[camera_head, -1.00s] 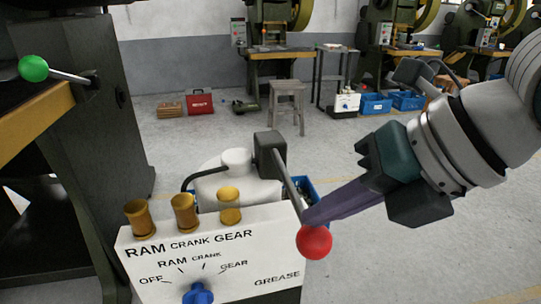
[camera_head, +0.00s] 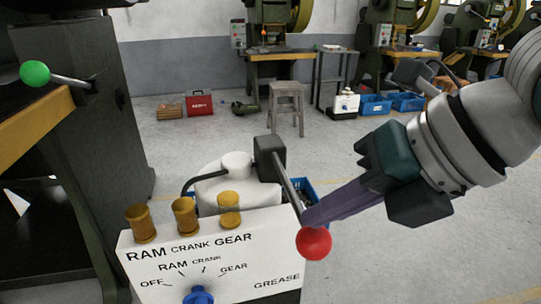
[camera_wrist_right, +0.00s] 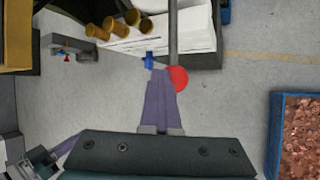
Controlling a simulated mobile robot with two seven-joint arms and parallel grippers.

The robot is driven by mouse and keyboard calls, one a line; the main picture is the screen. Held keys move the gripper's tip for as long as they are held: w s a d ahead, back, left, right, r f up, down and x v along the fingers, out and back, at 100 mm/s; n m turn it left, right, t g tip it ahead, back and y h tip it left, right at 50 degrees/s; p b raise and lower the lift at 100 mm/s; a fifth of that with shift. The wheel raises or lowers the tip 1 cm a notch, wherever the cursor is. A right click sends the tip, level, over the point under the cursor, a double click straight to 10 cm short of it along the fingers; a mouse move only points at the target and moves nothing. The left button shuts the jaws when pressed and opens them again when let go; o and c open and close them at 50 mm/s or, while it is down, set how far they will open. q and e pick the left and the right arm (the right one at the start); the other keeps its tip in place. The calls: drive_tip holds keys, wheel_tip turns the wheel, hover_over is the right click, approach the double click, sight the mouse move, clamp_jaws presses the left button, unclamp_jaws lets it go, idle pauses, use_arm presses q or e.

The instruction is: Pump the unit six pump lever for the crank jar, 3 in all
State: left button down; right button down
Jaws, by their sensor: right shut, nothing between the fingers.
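The white grease unit (camera_head: 215,255) stands at the lower middle of the head view, marked RAM, CRANK, GEAR and GREASE. Its pump lever (camera_head: 289,188) is a grey rod slanting down from a dark block to a red ball (camera_head: 313,243). Three brass jars (camera_head: 185,215) stand along its top. A blue selector knob (camera_head: 198,295) is on its front, cut by the picture's lower edge; its setting is unclear. My right gripper (camera_head: 307,215) is shut and empty, its purple fingertips at the rod just above the ball. In the right wrist view the fingers (camera_wrist_right: 163,102) lie beside the red ball (camera_wrist_right: 177,78).
A dark press frame (camera_head: 75,160) with a green-ball handle (camera_head: 34,73) stands at the left. A grey stool (camera_head: 286,100), a red case (camera_head: 199,103) and blue bins (camera_head: 375,104) are further back. A crate of copper pieces (camera_wrist_right: 296,135) shows at right in the wrist view.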

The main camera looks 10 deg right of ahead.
drive_tip(key=shift+w+r+p, duration=0.2)
drive_tip(key=shift+r+p, duration=1.9)
drive_tip(key=shift+r, duration=0.85)
drive_tip(key=shift+w, duration=0.1)
drive_tip(key=shift+r, duration=0.25)
drive_tip(key=r+p, duration=0.2)
drive_tip(key=r, duration=0.1)
drive_tip(key=r+p, duration=0.1)
drive_tip(key=shift+w+r+p, duration=0.25)
drive_tip(key=shift+w+p, duration=0.1)
drive_tip(key=shift+p, duration=0.05)
